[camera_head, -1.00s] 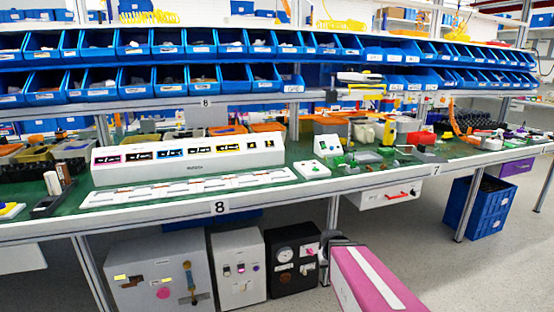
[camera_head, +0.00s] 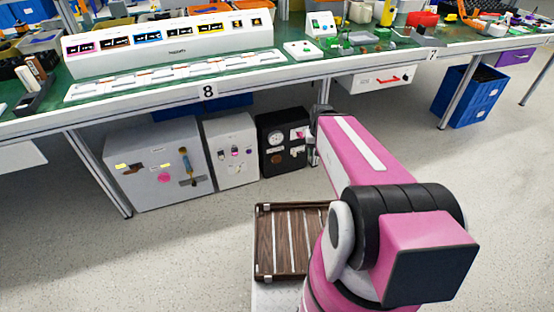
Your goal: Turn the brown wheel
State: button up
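A black box (camera_head: 267,124) stands on the floor under the workbench. Its front has a white round dial (camera_head: 276,138), a pink part (camera_head: 297,134) and a small dark brown round part (camera_head: 277,157) low on the left, which looks like the brown wheel. The wheel is too small to tell its angle. My pink arm reaches forward to the box's right edge. The dark end of my arm, by my gripper (camera_head: 318,122), is beside the box's upper right, apart from the wheel. The fingers cannot be made out.
A white box (camera_head: 232,172) and a larger grey box (camera_head: 135,140) stand left of the black box. The workbench's front edge (camera_head: 150,106) runs above them. A table leg (camera_head: 98,174) stands at left.

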aim_at(276, 158)
jog(key=k+j, duration=0.1)
jog(key=j, duration=0.3)
jog(key=k+j, duration=0.1)
jog(key=j, duration=0.3)
jog(key=k+j, duration=0.1)
jog(key=j, duration=0.25)
jog(key=k+j, duration=0.15)
jog(key=j, duration=0.25)
jog(key=k+j, duration=0.1)
jog(key=j, duration=0.3)
jog(key=k+j, duration=0.1)
jog(key=j, duration=0.3)
jog(key=z, duration=0.05)
